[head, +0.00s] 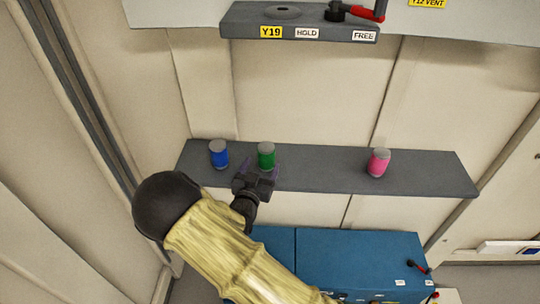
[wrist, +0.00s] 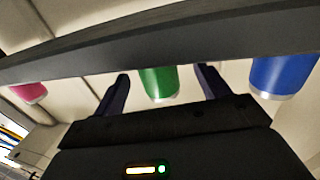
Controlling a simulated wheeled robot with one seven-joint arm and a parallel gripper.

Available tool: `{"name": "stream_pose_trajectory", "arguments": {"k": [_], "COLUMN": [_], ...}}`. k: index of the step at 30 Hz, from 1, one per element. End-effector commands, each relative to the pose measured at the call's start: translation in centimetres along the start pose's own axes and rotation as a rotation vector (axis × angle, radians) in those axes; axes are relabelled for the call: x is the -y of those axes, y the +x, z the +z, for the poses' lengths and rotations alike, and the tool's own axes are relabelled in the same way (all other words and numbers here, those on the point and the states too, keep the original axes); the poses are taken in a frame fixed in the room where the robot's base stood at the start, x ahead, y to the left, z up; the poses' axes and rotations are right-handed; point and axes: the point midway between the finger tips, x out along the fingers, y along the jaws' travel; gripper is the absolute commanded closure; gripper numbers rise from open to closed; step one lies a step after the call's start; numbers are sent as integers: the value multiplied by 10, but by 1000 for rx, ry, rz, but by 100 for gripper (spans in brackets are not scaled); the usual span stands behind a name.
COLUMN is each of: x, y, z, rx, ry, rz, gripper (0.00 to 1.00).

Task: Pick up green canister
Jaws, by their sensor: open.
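The green canister (head: 266,156) stands upright on a dark grey wall shelf (head: 320,170), between a blue canister (head: 219,154) on its left and a pink canister (head: 378,162) farther right. My gripper (head: 260,177) is open and empty in front of the green canister. In the wrist view, which is upside down, the green canister (wrist: 158,84) shows between the two fingers of my gripper (wrist: 162,88). Whether the fingertips reach beside it I cannot tell. The blue canister (wrist: 283,76) and the pink canister (wrist: 29,92) lie outside the fingers.
A higher grey shelf (head: 300,27) with labels and a red-handled fitting (head: 350,12) is above. A blue cabinet (head: 350,262) is below the wall shelf. The shelf is bare between the green and pink canisters.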

Motion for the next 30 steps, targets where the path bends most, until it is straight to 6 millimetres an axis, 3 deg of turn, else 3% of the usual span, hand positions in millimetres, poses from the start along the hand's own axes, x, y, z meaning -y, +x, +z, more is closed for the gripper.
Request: {"name": "stream_pose_trajectory", "arguments": {"k": [3, 10, 26, 27, 30], "x": [-5, -10, -8, -7, -4], "y": [18, 48, 48, 48, 46], "z": [-8, -6, -4, -4, -4], "rx": [-3, -1, -1, -1, -1], "ry": [-2, -1, 0, 0, 0], "rz": [10, 19, 14, 14, 7], "gripper": [25, 25, 25, 27, 47]}}
